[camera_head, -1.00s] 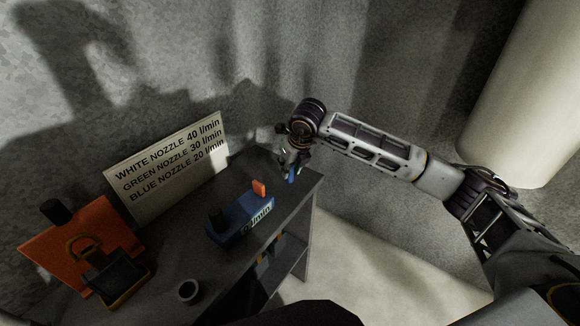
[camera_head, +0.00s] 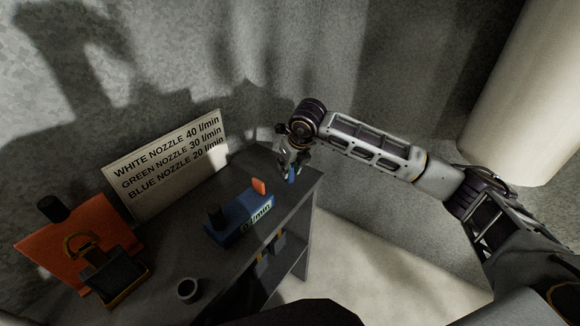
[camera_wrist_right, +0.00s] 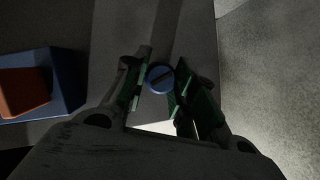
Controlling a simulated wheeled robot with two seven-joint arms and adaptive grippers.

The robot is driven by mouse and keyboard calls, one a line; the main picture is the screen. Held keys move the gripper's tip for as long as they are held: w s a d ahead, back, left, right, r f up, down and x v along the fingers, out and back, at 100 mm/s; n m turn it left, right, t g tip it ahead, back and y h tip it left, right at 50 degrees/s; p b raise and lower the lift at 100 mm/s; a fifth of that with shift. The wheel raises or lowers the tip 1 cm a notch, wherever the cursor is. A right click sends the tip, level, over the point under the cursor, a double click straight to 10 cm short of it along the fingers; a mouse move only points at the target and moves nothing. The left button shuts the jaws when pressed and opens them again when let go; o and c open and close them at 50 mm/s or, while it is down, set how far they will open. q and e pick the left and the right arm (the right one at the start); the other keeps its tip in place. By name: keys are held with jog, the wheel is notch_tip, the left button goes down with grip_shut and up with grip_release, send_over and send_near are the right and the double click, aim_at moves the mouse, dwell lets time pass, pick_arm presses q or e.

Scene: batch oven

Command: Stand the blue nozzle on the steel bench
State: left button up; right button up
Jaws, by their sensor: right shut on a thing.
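The blue nozzle (camera_head: 292,175) shows as a small blue piece below my right gripper (camera_head: 289,168), over the right end of the steel bench (camera_head: 288,196). In the right wrist view the nozzle (camera_wrist_right: 161,78) shows as a round blue end with a dark slot across it. It sits between the green-padded fingers of my right gripper (camera_wrist_right: 162,92), which is shut on it. The grey bench top (camera_wrist_right: 115,30) lies beyond it there. The nozzle's lower end is hidden, so I cannot tell whether it touches the bench. My left gripper is not in view.
A blue box (camera_head: 240,221) with an orange lever and black knob stands left of the gripper. A nozzle sign (camera_head: 165,165) leans at the back. A dark cup (camera_head: 188,290) and an orange panel (camera_head: 75,240) are further left. Bench top around the gripper is clear.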

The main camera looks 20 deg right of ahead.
jog(key=o, duration=1.1)
jog(key=shift+r, duration=0.15)
jog(key=v, duration=1.1)
jog(key=shift+s+r, duration=0.2)
jog(key=shift+r, duration=0.15)
jog(key=shift+d, duration=0.1)
